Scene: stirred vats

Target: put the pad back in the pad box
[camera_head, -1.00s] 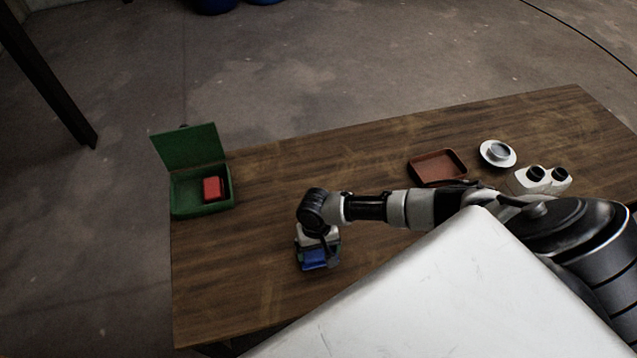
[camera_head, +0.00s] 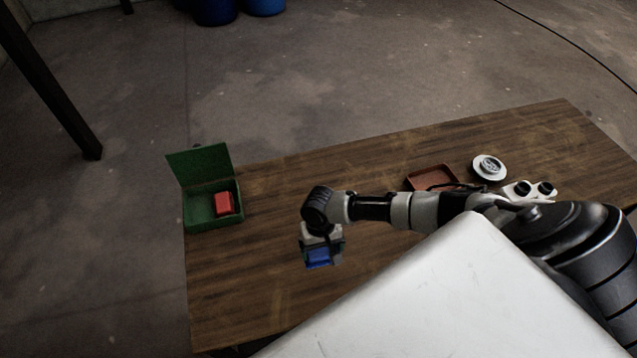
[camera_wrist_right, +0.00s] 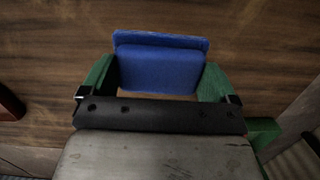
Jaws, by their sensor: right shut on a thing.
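A blue pad (camera_head: 318,258) is in my right gripper (camera_head: 322,252), over the front left part of the wooden table. In the right wrist view the blue pad (camera_wrist_right: 160,65) sits between the two green fingers of my right gripper (camera_wrist_right: 157,82), which is shut on it. Wood shows beyond it. A green box (camera_head: 200,220) with its lid open stands at the table's left end, to the left of the gripper. A red block (camera_head: 224,203) lies inside it. My left gripper is not in view.
A reddish-brown tray (camera_head: 432,171) lies behind my right arm. A white dish (camera_head: 488,169) and a white piece with two dark round tops (camera_head: 530,190) are at the right. The table (camera_head: 270,200) is clear between the green box and my gripper.

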